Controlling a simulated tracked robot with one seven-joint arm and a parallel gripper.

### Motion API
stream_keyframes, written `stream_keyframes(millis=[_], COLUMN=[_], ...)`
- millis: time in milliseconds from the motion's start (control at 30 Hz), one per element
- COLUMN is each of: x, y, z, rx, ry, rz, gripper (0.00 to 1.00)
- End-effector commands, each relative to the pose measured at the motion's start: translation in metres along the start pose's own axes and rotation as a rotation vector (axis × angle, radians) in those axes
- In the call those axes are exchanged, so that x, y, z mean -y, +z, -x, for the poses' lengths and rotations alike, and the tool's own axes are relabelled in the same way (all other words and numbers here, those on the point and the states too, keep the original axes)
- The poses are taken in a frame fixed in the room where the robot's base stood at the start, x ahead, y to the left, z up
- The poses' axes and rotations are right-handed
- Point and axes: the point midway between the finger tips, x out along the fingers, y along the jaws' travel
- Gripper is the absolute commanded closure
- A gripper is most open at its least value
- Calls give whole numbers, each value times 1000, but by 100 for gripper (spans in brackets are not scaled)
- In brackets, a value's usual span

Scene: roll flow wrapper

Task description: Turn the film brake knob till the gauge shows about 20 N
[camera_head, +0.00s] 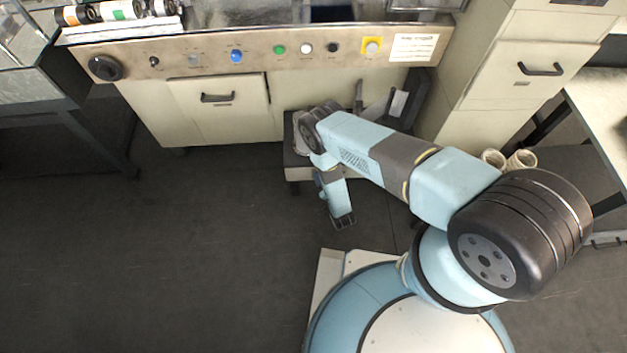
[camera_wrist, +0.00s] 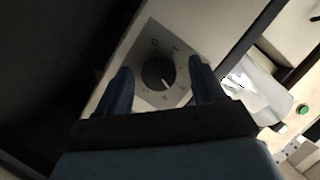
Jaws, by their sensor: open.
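A round black knob (camera_wrist: 158,73) with a pale pointer line sits on a grey square dial plate (camera_wrist: 150,45) with small marks in the wrist view. I take it to be the film brake knob. My gripper (camera_wrist: 160,66) is open, with one finger on each side of the knob. A gap shows between each finger and the knob; I cannot tell how far the fingertips are from the plate. In the head view my arm hides the knob, and I cannot make out the fingers. No gauge can be read in either view.
A drawer cabinet (camera_head: 530,70) stands to the right. A green button (camera_wrist: 303,108) shows in the wrist view. The dark floor (camera_head: 180,250) at left is clear.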

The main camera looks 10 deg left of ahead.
Motion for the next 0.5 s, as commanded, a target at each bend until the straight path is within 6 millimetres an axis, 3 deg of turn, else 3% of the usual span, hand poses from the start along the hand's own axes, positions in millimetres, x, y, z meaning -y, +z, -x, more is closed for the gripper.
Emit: stream_keyframes(millis=[267,500], x=[-2,-2], y=[0,1], z=[4,35], rx=[1,3], ry=[4,7], rz=[0,0], gripper=[32,32])
